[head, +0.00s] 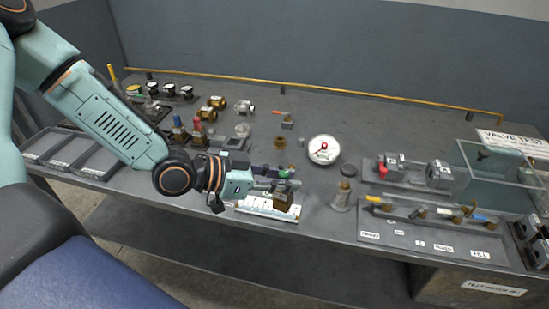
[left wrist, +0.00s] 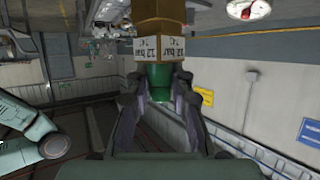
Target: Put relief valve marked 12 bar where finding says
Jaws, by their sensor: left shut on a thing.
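My left gripper (head: 280,182) is shut on the relief valve (head: 284,200), a brass body with a green end. The left wrist view shows the green end between my fingers (left wrist: 160,88) and a white band reading "12 bar" on the valve (left wrist: 159,48). In the head view the valve is above or in front of a white written sheet (head: 262,208) near the bench's front edge; I cannot tell whether it touches it. The sheet's writing is too small to read. Three labelled bins (head: 68,155) stand at the bench's left end. My right gripper is out of view.
A round white gauge (head: 323,150) and a grey fitting (head: 341,197) stand right of the valve. Coloured-handled valves (head: 420,212) line a panel farther right, near a clear screen (head: 497,168). Brass fittings (head: 213,104) and other parts lie behind my arm.

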